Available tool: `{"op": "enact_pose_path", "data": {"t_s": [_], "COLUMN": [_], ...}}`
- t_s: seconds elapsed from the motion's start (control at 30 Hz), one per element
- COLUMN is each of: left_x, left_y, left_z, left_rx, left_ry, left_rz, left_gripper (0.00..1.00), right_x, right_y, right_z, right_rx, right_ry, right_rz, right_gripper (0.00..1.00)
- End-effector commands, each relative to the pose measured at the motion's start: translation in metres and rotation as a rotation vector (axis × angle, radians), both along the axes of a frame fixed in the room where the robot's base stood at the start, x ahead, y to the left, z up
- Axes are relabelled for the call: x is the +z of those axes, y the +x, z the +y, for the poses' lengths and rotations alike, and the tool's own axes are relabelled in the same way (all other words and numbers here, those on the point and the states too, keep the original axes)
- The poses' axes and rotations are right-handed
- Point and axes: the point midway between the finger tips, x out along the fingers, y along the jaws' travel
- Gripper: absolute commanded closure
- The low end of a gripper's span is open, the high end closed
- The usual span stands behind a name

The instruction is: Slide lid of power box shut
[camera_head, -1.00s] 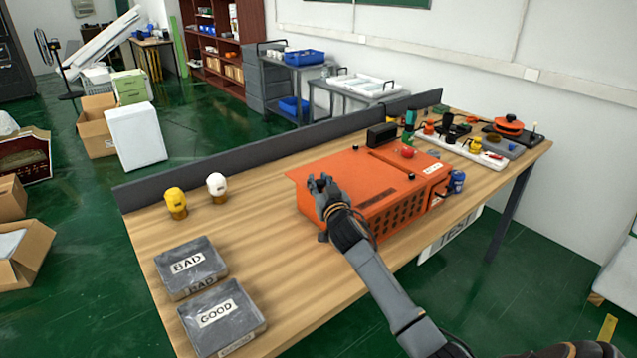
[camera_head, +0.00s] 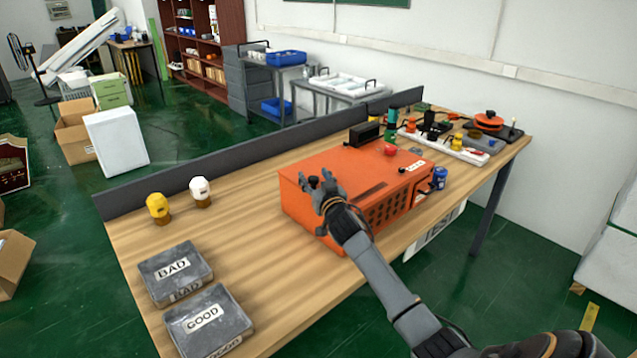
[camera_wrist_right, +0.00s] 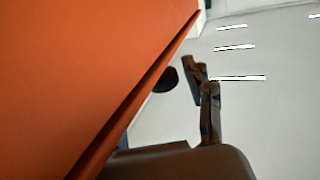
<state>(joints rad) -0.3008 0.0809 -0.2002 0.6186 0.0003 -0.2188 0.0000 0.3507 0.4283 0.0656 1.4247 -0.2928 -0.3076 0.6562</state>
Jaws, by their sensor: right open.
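The orange power box (camera_head: 375,215) stands on the wooden table, with its flat orange lid (camera_head: 335,165) on top. The lid looks level, and no clear gap shows at its right end. My right gripper (camera_head: 320,184) is open over the lid's near left part, beside a small dark knob-like part (camera_head: 313,181); contact is unclear. The right wrist view shows an orange surface (camera_wrist_right: 80,70) close up on the left, a dark round part (camera_wrist_right: 165,79) and a gripper finger (camera_wrist_right: 205,90). My left gripper is not in view.
Grey BAD (camera_head: 175,268) and GOOD (camera_head: 205,322) bins lie at the table's left front. Yellow (camera_head: 158,206) and white (camera_head: 200,190) bulb-like items stand behind them. A grey divider (camera_head: 240,160) lines the back.

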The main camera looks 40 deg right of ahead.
Motion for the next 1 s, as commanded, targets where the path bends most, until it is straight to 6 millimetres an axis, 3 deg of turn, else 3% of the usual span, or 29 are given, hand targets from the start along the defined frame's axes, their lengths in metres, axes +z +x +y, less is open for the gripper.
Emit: {"op": "enact_pose_path", "data": {"t_s": [0.17, 0.63, 0.8, 1.0], "left_x": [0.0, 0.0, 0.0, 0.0], "left_y": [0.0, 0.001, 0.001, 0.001], "left_z": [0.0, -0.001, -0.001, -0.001], "left_rx": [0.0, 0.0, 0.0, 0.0], "left_ry": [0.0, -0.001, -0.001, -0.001], "left_rz": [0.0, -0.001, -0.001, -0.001], "left_gripper": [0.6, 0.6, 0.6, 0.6], "right_x": [-0.002, -0.002, -0.001, 0.0], "right_y": [-0.016, -0.099, -0.113, -0.115], "right_z": [0.005, 0.03, 0.034, 0.034], "right_rx": [0.0, -0.003, -0.003, -0.003], "right_ry": [0.001, 0.002, 0.002, 0.0], "right_rz": [0.002, 0.003, 0.002, 0.001], "right_gripper": [0.49, 0.49, 0.49, 0.49]}}
